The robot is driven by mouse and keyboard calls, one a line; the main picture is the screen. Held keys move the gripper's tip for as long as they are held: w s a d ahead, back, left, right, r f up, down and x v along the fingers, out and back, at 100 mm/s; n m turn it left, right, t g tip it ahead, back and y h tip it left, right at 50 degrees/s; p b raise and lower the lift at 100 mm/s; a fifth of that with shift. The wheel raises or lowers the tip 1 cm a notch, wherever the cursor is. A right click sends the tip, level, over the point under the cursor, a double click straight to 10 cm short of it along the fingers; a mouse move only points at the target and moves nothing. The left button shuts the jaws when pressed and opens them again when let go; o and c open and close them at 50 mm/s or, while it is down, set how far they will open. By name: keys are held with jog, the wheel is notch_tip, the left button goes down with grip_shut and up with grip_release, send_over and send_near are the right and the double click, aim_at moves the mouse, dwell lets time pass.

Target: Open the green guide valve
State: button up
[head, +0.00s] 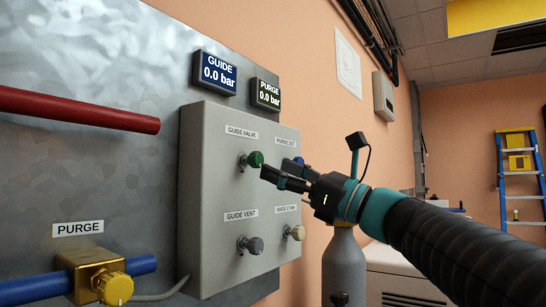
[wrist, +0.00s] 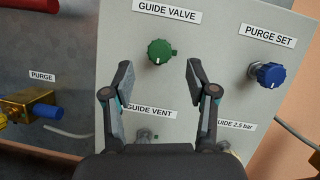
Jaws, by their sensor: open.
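The green guide valve (head: 255,159) is a small round knob on the grey control box, under the "GUIDE VALVE" label. In the wrist view the green knob (wrist: 160,51) shows beyond the fingertips, near the top middle. My gripper (head: 283,176) is in front of the box, a little to the right of the knob and apart from it. In the wrist view my gripper (wrist: 158,80) is open and empty, its fingers on either side below the knob. The guide display (head: 215,72) reads 0.0 bar.
The blue purge set knob (wrist: 268,74) is right of the green knob. The grey guide vent knob (head: 251,245) is below it, beside a beige knob (head: 295,232). A red pipe (head: 80,108) and a yellow purge valve (head: 115,287) are at the left. A grey cylinder (head: 345,262) stands behind my arm.

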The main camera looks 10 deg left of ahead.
aim_at(260, 162)
jog(key=p+x, duration=0.1)
jog(key=x, duration=0.5)
jog(key=shift+a, duration=0.15)
grip_shut()
